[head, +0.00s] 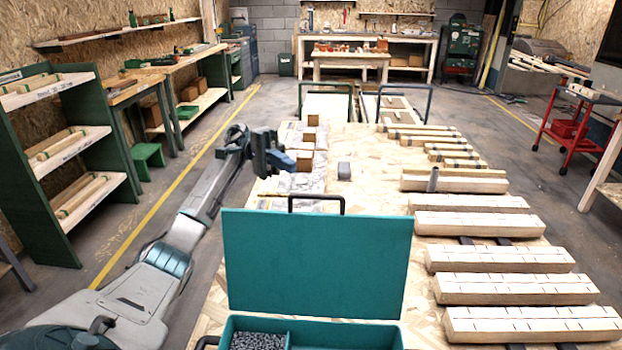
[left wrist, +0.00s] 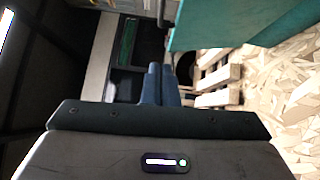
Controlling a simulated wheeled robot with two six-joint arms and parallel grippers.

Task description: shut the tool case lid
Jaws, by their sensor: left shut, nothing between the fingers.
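The teal tool case (head: 312,325) stands on the near end of the workbench, with grey small parts in its left compartment. Its lid (head: 315,262) stands raised, roughly upright, with a dark handle (head: 316,198) showing above its top edge. My left gripper (head: 287,162) is beyond the lid and to its left, above the bench's left side, shut and empty, apart from the lid. In the left wrist view the fingers (left wrist: 160,85) are together, and a teal panel (left wrist: 215,22), seemingly the lid, is at the upper right. My right gripper is not in view.
Pale notched timber beams (head: 480,225) lie in a row along the bench's right side. Small wooden blocks (head: 303,160) and a grey block (head: 344,171) lie beyond the case. Bare board (head: 375,185) is clear between them and the beams. Green shelving (head: 60,160) stands at the left.

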